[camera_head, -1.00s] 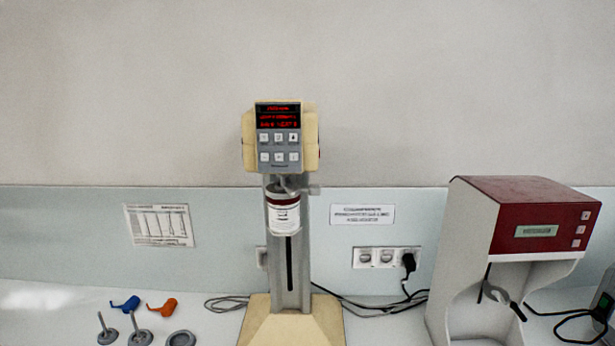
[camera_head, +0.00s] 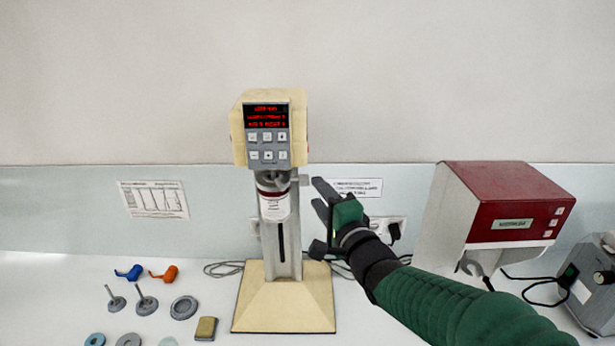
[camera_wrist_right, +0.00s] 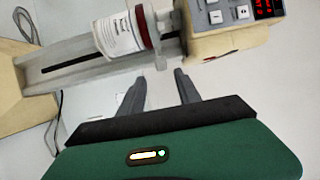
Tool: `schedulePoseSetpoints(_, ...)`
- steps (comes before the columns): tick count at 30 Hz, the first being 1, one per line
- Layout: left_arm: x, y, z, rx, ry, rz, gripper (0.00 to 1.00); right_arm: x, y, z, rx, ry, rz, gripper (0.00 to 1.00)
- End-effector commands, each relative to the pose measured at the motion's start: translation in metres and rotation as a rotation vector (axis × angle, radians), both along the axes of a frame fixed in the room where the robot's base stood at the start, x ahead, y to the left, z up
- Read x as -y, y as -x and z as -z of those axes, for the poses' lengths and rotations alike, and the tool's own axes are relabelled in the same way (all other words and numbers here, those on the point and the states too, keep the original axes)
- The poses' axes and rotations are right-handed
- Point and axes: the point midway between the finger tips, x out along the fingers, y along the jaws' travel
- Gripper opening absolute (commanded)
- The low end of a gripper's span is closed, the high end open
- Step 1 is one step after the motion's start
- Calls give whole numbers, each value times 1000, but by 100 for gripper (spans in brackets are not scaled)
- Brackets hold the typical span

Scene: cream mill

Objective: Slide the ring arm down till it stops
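The cream mill (camera_head: 285,300) stands upright on the bench, with a cream head above a grey slotted column. A white labelled jar with a dark red band (camera_head: 274,205) hangs high in front of the column, just under the head; it also shows in the wrist view (camera_wrist_right: 120,36). The grey ring arm is mostly hidden around the jar's top; a small grey tab (camera_head: 303,180) sticks out to the right there. My right gripper (camera_head: 318,194) is open and empty, right of the tab and apart from it. In the wrist view its fingers (camera_wrist_right: 160,80) point toward the tab (camera_wrist_right: 160,60).
A red-and-white machine (camera_head: 505,205) stands at the right. Blue (camera_head: 130,272) and orange (camera_head: 166,273) clips, grey stirrers (camera_head: 146,303), a grey ring (camera_head: 183,308) and a tan block (camera_head: 206,328) lie left of the base. Cables run behind the mill.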

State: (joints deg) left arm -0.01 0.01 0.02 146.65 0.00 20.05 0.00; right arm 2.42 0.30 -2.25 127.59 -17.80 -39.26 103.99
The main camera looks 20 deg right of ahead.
Motion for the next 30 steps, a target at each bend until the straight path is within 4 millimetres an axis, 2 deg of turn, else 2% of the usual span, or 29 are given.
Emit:
schedulePoseSetpoints(3, 0, 0, -14, 0, 0, 0, 36, -5, -30, -4, -2, 0, -2, 40)
schedulePoseSetpoints(9, 0, 0, -23, 0, 0, 0, 36, -9, -62, -3, 1, 1, -1, 40)
schedulePoseSetpoints(13, 0, 0, -24, 0, 0, -1, 36, -8, -69, -1, 1, 1, 0, 40)
schedulePoseSetpoints(19, 0, 0, -23, 0, 0, 0, 36, -7, -68, 0, 1, 0, 1, 40)
schedulePoseSetpoints(28, 0, 0, -23, 0, 0, 0, 36, -8, -68, 0, 1, 0, 1, 2)
schedulePoseSetpoints(30, 0, 0, -23, 0, 0, 0, 36, -8, -68, 0, 0, 0, 1, 0)
